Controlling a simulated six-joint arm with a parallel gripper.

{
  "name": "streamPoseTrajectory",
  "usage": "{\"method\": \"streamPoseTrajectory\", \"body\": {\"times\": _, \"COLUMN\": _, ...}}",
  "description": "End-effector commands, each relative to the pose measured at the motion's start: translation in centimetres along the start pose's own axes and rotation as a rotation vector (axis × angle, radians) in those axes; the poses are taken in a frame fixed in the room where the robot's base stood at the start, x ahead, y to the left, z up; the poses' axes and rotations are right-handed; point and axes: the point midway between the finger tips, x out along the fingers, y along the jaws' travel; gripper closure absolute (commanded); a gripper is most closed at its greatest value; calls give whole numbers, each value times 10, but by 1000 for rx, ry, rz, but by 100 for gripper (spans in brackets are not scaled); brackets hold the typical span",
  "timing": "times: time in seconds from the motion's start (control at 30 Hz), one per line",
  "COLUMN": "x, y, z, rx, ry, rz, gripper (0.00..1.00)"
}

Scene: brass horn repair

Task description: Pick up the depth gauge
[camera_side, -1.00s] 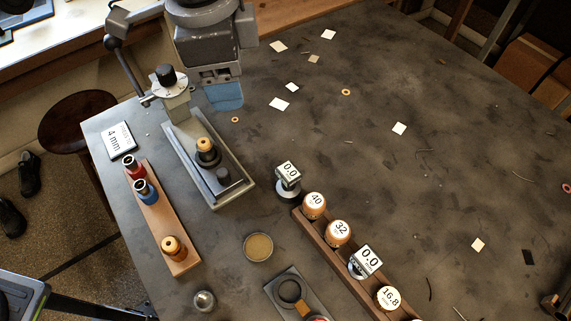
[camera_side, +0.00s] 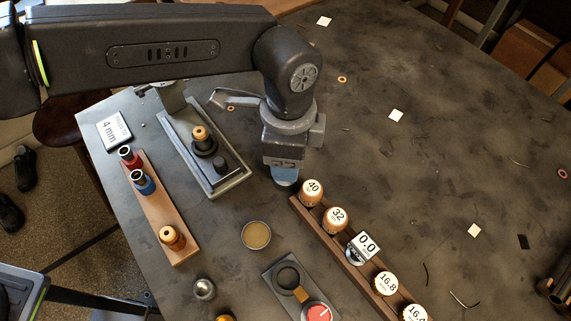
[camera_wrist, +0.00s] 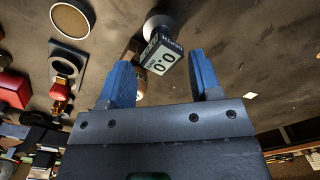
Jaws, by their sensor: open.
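The depth gauge (camera_wrist: 160,58), a small block with a pale "0.0" display on a round base, shows in the wrist view just beyond and between my fingertips. My gripper (camera_wrist: 150,75) is open, its two blue fingers apart.
The dark wooden rack (camera_side: 345,265) also holds orange-topped pieces marked 40, 32 and 16.8. A round tin (camera_side: 256,235) and a grey plate with a ring (camera_side: 270,275) lie in front. A metal fixture (camera_side: 236,183) stands left. The table at right is mostly clear.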

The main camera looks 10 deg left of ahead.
Motion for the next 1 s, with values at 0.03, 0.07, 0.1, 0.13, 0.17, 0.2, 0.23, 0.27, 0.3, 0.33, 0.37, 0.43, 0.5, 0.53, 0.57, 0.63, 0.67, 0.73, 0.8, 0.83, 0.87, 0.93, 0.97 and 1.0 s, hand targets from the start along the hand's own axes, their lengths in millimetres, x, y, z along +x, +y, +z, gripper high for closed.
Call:
{"method": "streamPoseTrajectory", "body": {"times": 0.03, "x": 4, "y": 0, "z": 1, "rx": -1, "ry": -2, "rz": 1, "gripper": 42}}
{"method": "streamPoseTrajectory", "body": {"times": 0.07, "x": 8, "y": 0, "z": 1, "rx": -1, "ry": -2, "rz": 2, "gripper": 42}}
{"method": "streamPoseTrajectory", "body": {"times": 0.1, "x": 13, "y": 0, "z": 2, "rx": -1, "ry": -4, "rz": 3, "gripper": 42}}
{"method": "streamPoseTrajectory", "body": {"times": 0.13, "x": 18, "y": -1, "z": 3, "rx": -1, "ry": -4, "rz": 3, "gripper": 42}}
{"method": "streamPoseTrajectory", "body": {"times": 0.17, "x": 22, "y": -1, "z": 3, "rx": -1, "ry": -3, "rz": 3, "gripper": 42}}
{"method": "streamPoseTrajectory", "body": {"times": 0.2, "x": 28, "y": -2, "z": 4, "rx": -1, "ry": -4, "rz": 3, "gripper": 42}}
{"method": "streamPoseTrajectory", "body": {"times": 0.23, "x": 33, "y": -2, "z": 5, "rx": -1, "ry": -3, "rz": 3, "gripper": 42}}
{"method": "streamPoseTrajectory", "body": {"times": 0.27, "x": 37, "y": -2, "z": 4, "rx": -1, "ry": -4, "rz": 2, "gripper": 42}}
{"method": "streamPoseTrajectory", "body": {"times": 0.3, "x": 42, "y": -2, "z": 4, "rx": -1, "ry": -3, "rz": 1, "gripper": 42}}
{"method": "streamPoseTrajectory", "body": {"times": 0.33, "x": 45, "y": -2, "z": 4, "rx": -1, "ry": -2, "rz": 0, "gripper": 42}}
{"method": "streamPoseTrajectory", "body": {"times": 0.37, "x": 47, "y": -2, "z": 4, "rx": -2, "ry": -2, "rz": 0, "gripper": 42}}
{"method": "streamPoseTrajectory", "body": {"times": 0.43, "x": 51, "y": -2, "z": 4, "rx": -2, "ry": -2, "rz": -1, "gripper": 42}}
{"method": "streamPoseTrajectory", "body": {"times": 0.5, "x": 52, "y": -2, "z": 4, "rx": -2, "ry": -1, "rz": -2, "gripper": 42}}
{"method": "streamPoseTrajectory", "body": {"times": 0.53, "x": 52, "y": -2, "z": 4, "rx": -2, "ry": -1, "rz": -2, "gripper": 42}}
{"method": "streamPoseTrajectory", "body": {"times": 0.57, "x": 52, "y": -2, "z": 4, "rx": -2, "ry": -1, "rz": -2, "gripper": 42}}
{"method": "streamPoseTrajectory", "body": {"times": 0.63, "x": 52, "y": -2, "z": 4, "rx": -2, "ry": -1, "rz": -2, "gripper": 42}}
{"method": "streamPoseTrajectory", "body": {"times": 0.67, "x": 52, "y": -2, "z": 4, "rx": -2, "ry": -1, "rz": -2, "gripper": 42}}
{"method": "streamPoseTrajectory", "body": {"times": 0.73, "x": 51, "y": -2, "z": 4, "rx": -2, "ry": -1, "rz": -2, "gripper": 49}}
{"method": "streamPoseTrajectory", "body": {"times": 0.8, "x": 51, "y": -2, "z": 4, "rx": -2, "ry": -1, "rz": -2, "gripper": 55}}
{"method": "streamPoseTrajectory", "body": {"times": 0.83, "x": 51, "y": -2, "z": 4, "rx": -2, "ry": -1, "rz": -2, "gripper": 58}}
{"method": "streamPoseTrajectory", "body": {"times": 0.87, "x": 51, "y": -2, "z": 4, "rx": -2, "ry": -1, "rz": -2, "gripper": 61}}
{"method": "streamPoseTrajectory", "body": {"times": 0.93, "x": 51, "y": -2, "z": 4, "rx": -2, "ry": -1, "rz": -2, "gripper": 68}}
{"method": "streamPoseTrajectory", "body": {"times": 0.97, "x": 51, "y": -2, "z": 4, "rx": -2, "ry": -1, "rz": -2, "gripper": 71}}
{"method": "streamPoseTrajectory", "body": {"times": 1.0, "x": 51, "y": -2, "z": 4, "rx": -2, "ry": -1, "rz": -2, "gripper": 75}}
